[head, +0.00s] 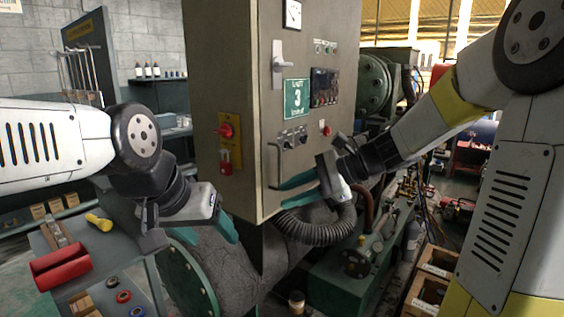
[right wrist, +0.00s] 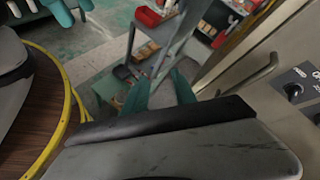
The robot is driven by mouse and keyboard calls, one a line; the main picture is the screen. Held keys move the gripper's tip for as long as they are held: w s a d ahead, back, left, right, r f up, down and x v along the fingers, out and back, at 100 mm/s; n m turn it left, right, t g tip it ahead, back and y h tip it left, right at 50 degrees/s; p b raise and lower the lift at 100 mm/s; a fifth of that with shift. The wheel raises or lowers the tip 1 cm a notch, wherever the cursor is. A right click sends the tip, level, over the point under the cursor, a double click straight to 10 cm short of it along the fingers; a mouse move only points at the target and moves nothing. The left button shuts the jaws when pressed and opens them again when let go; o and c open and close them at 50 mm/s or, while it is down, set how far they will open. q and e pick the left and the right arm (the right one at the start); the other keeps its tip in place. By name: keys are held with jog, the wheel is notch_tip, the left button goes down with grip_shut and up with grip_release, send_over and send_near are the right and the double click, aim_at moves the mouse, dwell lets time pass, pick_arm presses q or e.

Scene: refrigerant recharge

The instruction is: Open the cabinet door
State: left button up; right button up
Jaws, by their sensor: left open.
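The grey cabinet (head: 222,80) stands in the middle of the head view, and its door (head: 300,100) looks shut. A vertical bar handle (head: 269,180) is low on the door's left side; it also shows in the right wrist view (right wrist: 252,76). My right gripper (head: 282,192) is open and empty, its teal fingers just right of the handle's lower part. In the right wrist view its fingers (right wrist: 161,85) are apart, and the handle is outside them to the right. My left gripper (head: 208,236) is open and empty, low and left of the cabinet.
A latch lever (head: 281,62), a green sign (head: 297,99) and knobs are on the door. A red switch (head: 226,130) is on the cabinet's side. A ribbed hose (head: 318,230) and green machinery lie below. A bench with a red bin (head: 62,268) is at left.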

jog(key=w+d+m+t+y, duration=0.1)
jog(key=w+m+t+y, duration=0.15)
jog(key=w+m, duration=0.4)
jog(key=m+t+y, duration=0.2)
jog(key=m+t, duration=0.1)
send_near(280, 162)
jog(key=w+x, duration=0.1)
jog(key=x, duration=0.2)
jog(key=shift+g, duration=0.25)
jog(key=x, duration=0.7)
jog(key=shift+s+a+f, duration=0.1)
grip_shut()
